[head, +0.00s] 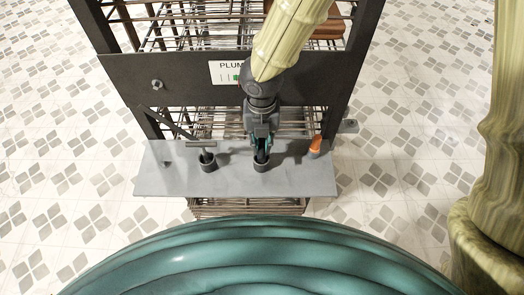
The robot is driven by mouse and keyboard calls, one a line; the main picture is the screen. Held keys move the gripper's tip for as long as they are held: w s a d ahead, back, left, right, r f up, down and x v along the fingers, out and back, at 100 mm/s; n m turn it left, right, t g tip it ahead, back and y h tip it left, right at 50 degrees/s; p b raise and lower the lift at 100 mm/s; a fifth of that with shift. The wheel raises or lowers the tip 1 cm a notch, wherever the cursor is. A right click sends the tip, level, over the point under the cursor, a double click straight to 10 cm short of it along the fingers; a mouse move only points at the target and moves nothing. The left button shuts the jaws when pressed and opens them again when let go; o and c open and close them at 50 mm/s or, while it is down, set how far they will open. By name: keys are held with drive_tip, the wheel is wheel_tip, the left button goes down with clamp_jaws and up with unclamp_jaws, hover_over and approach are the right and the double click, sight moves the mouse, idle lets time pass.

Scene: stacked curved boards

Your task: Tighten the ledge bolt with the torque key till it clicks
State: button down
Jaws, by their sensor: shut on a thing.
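A grey ledge (225,182) sticks out from the front of a wire rack. My gripper (261,152) points down at the right-hand dark cup (261,165) on the ledge. It is shut on a dark tool standing in that cup; the fingers hide most of it, so I cannot tell its kind. A grey T-handled tool (201,144) stands in the left-hand dark cup (208,165). I cannot tell which tool is the torque key. A bolt-like knob (157,85) sits on the dark upright panel. A small dark spot (166,164) shows on the ledge's left part, too small to identify.
An orange-handled item (315,146) stands at the ledge's right end, close to my gripper. A dark panel (185,73) with a partly hidden label (222,71) crosses the rack behind. Patterned floor (60,180) lies around.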

drive_tip(key=shift+r+p, duration=2.9)
drive_tip(key=shift+p, duration=0.1)
drive_tip(key=shift+s+f, duration=0.1)
